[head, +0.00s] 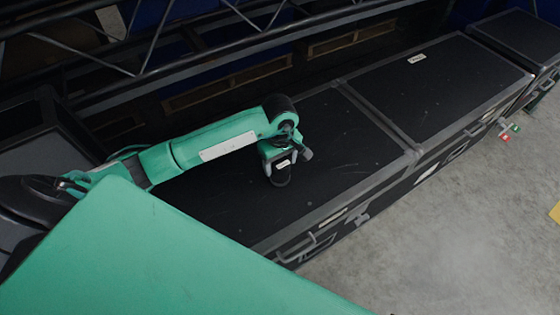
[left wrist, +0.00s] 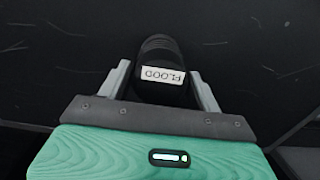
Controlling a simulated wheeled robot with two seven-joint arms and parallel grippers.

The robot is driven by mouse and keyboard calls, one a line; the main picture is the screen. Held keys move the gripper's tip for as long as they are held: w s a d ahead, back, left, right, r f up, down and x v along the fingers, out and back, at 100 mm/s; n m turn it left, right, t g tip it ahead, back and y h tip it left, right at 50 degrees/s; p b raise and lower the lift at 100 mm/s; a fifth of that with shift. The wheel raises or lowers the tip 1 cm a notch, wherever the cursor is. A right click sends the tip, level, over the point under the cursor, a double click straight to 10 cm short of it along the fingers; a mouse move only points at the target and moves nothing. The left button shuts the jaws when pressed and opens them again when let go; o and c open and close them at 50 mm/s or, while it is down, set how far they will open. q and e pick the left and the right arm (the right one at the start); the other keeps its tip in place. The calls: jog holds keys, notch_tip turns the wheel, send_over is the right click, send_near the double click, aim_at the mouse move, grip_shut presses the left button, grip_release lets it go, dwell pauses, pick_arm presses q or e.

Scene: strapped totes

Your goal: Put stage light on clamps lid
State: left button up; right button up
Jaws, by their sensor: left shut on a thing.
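The stage light (left wrist: 158,50) is a small black cylinder with a white label reading FLOOD, seen upside down in the left wrist view. My left gripper (left wrist: 160,78) is shut on it, one grey finger on each side. In the head view the stage light (head: 281,181) hangs below my left gripper (head: 280,164), over the nearer black case lid (head: 345,145). I cannot tell whether it touches that lid. The farther black case lid (head: 430,85) carries a small pale label (head: 416,59) too small to read. My right gripper is not in view.
Another dark case (head: 515,40) stands at the top right. Red and green tags (head: 508,133) hang by the cases' front. Metal truss (head: 150,45) and wooden pallets (head: 225,85) lie behind. Grey floor (head: 450,235) is open in front. Both lids look otherwise clear.

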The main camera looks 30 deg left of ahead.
pick_arm(q)
jog(key=shift+f, duration=0.1)
jog(key=o, duration=1.4)
jog(key=shift+o, duration=0.2)
jog(key=shift+r, duration=0.2)
jog(key=shift+w+r, duration=0.1)
jog(key=shift+r, duration=0.45)
notch_tip(320, 180, up, 10)
jog(key=shift+f, duration=0.15)
jog(key=shift+r, duration=0.6)
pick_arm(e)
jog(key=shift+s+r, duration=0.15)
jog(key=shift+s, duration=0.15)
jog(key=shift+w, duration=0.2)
